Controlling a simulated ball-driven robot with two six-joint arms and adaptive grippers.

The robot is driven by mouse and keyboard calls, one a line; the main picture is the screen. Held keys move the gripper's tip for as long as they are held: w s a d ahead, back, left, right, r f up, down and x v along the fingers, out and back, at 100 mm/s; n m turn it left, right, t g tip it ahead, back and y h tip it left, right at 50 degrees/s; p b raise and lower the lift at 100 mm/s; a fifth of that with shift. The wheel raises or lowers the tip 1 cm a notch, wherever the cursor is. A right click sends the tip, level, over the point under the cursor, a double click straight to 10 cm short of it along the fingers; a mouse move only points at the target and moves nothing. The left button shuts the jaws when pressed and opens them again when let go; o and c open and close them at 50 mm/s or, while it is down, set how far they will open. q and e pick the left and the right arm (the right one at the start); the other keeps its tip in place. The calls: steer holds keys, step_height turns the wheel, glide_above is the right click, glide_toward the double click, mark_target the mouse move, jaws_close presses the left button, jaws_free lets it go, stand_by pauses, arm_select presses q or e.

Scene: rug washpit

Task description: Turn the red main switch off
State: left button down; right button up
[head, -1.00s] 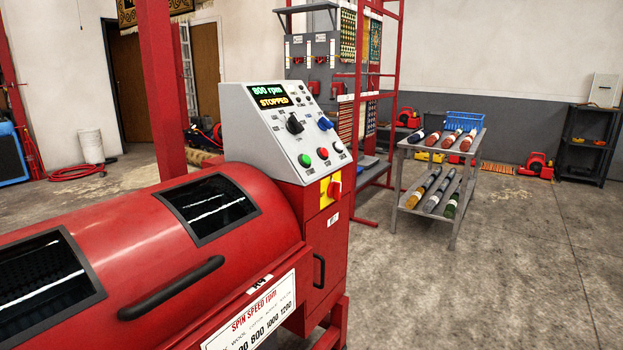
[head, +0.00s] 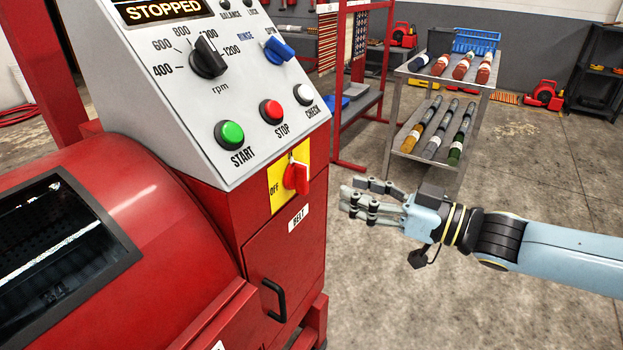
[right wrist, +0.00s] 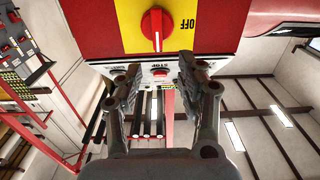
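The red main switch (head: 297,178) is a rotary knob on a yellow plate (head: 275,188) on the machine's red end panel, below the grey control panel. Its white mark points up, and the word OFF is on the plate to the left of the knob. The switch also shows upside down in the right wrist view (right wrist: 157,25). My right gripper (head: 350,198) is just to the right of the switch, apart from it. In the right wrist view its two fingers (right wrist: 158,80) are spread with nothing between them. My left gripper is not in view.
The grey control panel (head: 215,100) has a black rpm knob (head: 207,58), a green START button (head: 229,134), a red STOP button (head: 271,111) and a white CHECK button (head: 303,94). Its display reads STOPPED.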

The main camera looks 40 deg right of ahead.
mark_target(307, 174)
steer(key=x, duration=0.8)
steer(key=shift+w+d+r, duration=0.1)
steer(key=shift+w, duration=0.3)
steer(key=shift+w+a, duration=0.25)
steer(key=shift+w, duration=0.15)
jaws_close()
